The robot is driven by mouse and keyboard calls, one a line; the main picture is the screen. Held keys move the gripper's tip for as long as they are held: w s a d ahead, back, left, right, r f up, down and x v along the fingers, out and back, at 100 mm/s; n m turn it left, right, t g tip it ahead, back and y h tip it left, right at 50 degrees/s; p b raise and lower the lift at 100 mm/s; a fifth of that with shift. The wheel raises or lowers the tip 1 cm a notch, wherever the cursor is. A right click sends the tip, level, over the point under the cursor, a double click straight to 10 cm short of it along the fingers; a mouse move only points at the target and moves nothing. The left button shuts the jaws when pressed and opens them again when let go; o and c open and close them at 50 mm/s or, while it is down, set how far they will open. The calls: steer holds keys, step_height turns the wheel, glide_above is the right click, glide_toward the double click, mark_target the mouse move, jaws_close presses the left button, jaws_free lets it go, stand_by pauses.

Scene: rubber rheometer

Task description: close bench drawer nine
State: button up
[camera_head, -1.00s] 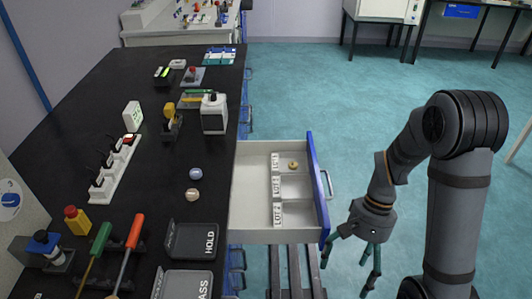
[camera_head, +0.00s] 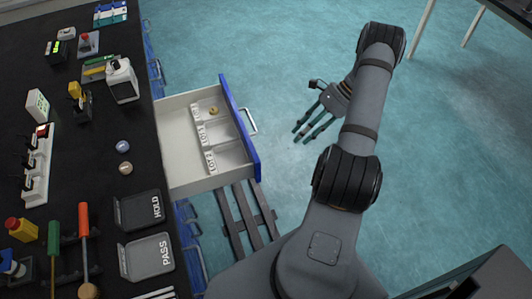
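A bench drawer stands pulled out from the right side of the black bench, with a white inside (camera_head: 180,150), a blue front (camera_head: 241,128) and a silver handle (camera_head: 251,121). Several labelled compartments lie along its front side, and one holds a small tan ring (camera_head: 213,111). No drawer number is readable. My gripper (camera_head: 308,128) is to the right of the drawer, apart from the handle, with its fingers spread and pointing toward lower left. Nothing shows between the fingers.
The black bench top (camera_head: 90,180) carries a HOLD tray (camera_head: 140,209), a PASS tray (camera_head: 148,256), screwdrivers and small devices. A dark slatted rack (camera_head: 241,218) sits below the drawer. Teal floor (camera_head: 440,150) is clear to the right.

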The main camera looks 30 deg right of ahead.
steer(key=shift+a+r+m+y, duration=0.2)
steer(key=shift+a+r+m, duration=0.15)
steer(key=shift+a, duration=0.2)
steer(key=shift+a+r+m+y, duration=0.2)
steer(key=shift+a+r+m, duration=0.1)
steer(key=shift+a, duration=0.2)
steer(key=shift+c, duration=1.2)
steer(key=shift+a+f, duration=0.25)
steer(key=shift+c, duration=0.6)
steer(key=p+x, duration=0.1)
steer(key=x, duration=0.7)
steer(key=shift+a+p, duration=0.1)
steer(key=shift+p, duration=0.25)
jaws_close()
steer(key=shift+w+a+f+p, duration=0.1)
steer(key=shift+w+a+p, duration=0.15)
steer(key=shift+a, duration=0.45)
steer(key=shift+w+a+f+p, duration=0.15)
steer(key=shift+a+p, duration=0.15)
steer(key=shift+a, duration=0.4)
steer(key=shift+w+a+f+p, duration=0.15)
steer(key=shift+a+p, duration=0.1)
steer(key=shift+a, duration=0.5)
